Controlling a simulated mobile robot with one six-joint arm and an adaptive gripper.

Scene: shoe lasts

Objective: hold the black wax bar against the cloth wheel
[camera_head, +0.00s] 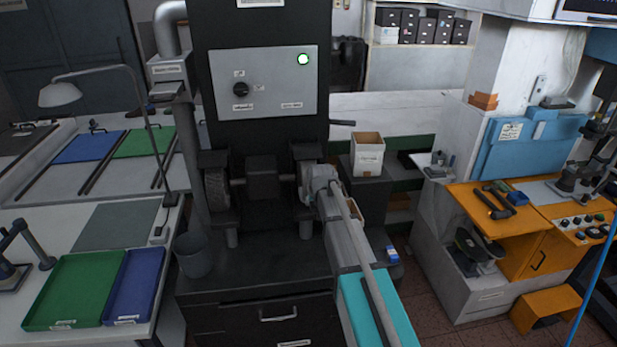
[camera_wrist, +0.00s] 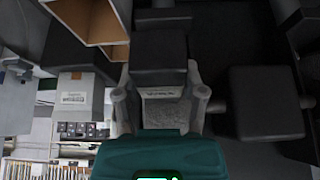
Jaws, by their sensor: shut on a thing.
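My gripper (camera_head: 318,178) is at the right-hand wheel of the black machine, in front of the cloth wheel's place. In the head view it hides most of that wheel and whatever it holds. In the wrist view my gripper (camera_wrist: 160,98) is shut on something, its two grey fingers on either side. Between them show a rough grey face (camera_wrist: 162,116) and a pale lettered strip. A black block (camera_wrist: 158,60) borders the strip. I cannot tell surely which is the wax bar and which the wheel, nor whether they touch.
A dark brush-like wheel (camera_head: 216,190) is on the machine's left, past the motor housing (camera_head: 262,177). A carton (camera_head: 367,155) stands close on the right. A bin (camera_head: 192,255) and green and blue trays (camera_head: 75,290) are at the left. A green lamp (camera_head: 303,59) is lit on the panel.

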